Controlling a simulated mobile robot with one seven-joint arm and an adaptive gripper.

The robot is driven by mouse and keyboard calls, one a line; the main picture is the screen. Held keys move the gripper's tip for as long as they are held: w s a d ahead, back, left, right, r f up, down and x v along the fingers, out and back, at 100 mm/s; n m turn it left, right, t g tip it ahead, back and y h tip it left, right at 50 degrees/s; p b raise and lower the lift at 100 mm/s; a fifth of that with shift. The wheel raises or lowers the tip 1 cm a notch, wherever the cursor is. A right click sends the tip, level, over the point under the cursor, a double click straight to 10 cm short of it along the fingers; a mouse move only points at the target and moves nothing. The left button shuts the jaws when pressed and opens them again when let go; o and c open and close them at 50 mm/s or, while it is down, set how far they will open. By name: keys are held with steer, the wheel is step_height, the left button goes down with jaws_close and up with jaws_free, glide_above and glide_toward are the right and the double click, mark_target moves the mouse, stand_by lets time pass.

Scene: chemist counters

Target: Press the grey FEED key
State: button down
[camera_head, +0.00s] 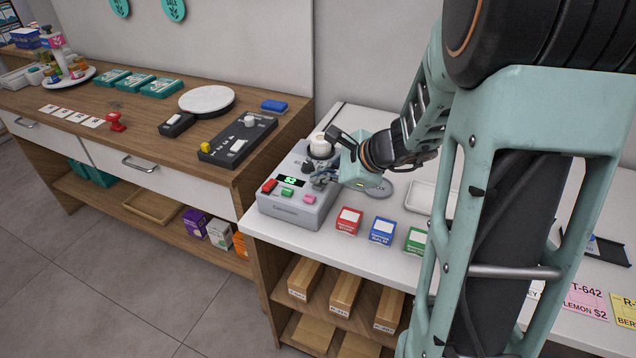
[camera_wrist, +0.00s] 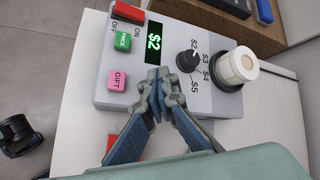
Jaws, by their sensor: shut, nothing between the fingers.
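A grey label machine (camera_head: 291,211) stands on the white counter, and its top fills much of the wrist view (camera_wrist: 104,60). It has a red ON/OFF switch (camera_wrist: 128,12), a green PRICE key (camera_wrist: 121,43), a pink GIFT key (camera_wrist: 119,81), a lit display (camera_wrist: 154,38) and a black dial (camera_wrist: 188,62) marked S2 to S5. I cannot make out a grey FEED key; my fingers cover part of the panel. My gripper (camera_wrist: 160,78) is shut and empty over the panel, between the GIFT key and the dial. I cannot tell whether its tips touch the machine.
A white roll (camera_wrist: 237,66) stands on the machine beside the dial. Red (camera_head: 348,220), blue (camera_head: 382,231) and green (camera_head: 415,240) boxes stand along the counter to the right. A dark device (camera_head: 237,142) sits on the wooden counter at left.

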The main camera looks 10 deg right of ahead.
mark_target(320, 186)
steer(key=shift+r+p, duration=0.4)
steer(key=shift+r, duration=0.35)
step_height(320, 186, up, 5)
steer(key=p, duration=0.4)
stand_by(0.6)
